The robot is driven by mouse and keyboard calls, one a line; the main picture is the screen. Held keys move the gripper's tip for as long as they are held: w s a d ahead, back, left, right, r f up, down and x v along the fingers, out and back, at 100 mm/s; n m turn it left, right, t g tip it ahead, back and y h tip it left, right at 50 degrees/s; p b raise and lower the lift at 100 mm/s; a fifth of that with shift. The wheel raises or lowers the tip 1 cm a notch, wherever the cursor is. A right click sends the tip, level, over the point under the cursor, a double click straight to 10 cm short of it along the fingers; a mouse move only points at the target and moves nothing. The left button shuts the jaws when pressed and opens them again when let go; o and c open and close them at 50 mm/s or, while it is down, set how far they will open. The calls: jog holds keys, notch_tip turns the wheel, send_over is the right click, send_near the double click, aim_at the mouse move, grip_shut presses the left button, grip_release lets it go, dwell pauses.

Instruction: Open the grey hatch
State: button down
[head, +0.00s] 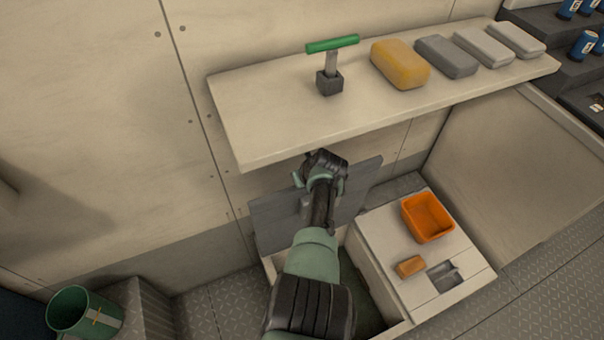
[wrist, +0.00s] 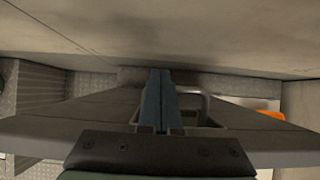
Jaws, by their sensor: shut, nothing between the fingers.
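The grey hatch (head: 275,218) stands raised and steeply tilted at the back of a pale locker under the shelf. The locker's dark opening (head: 366,290) shows beside my arm. My gripper (head: 323,168) is at the hatch's upper part, just below the shelf edge; my arm covers the middle of the panel. In the wrist view my gripper's fingers (wrist: 160,98) are together with nothing between them. There the hatch (wrist: 75,118) spreads below and to both sides of them, and a bar handle (wrist: 205,104) is close to their right. Whether the fingers touch the hatch cannot be told.
A shelf (head: 290,110) above holds a green-handled tool (head: 331,62), a yellow block (head: 399,64) and several grey blocks. On the locker's right top are an orange bin (head: 427,218) and a small orange-brown block (head: 410,266). A green bucket (head: 84,311) is lower left.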

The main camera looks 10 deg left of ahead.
jog(key=p+v, duration=0.6)
jog(key=v, duration=0.1)
jog(key=shift+r, duration=0.15)
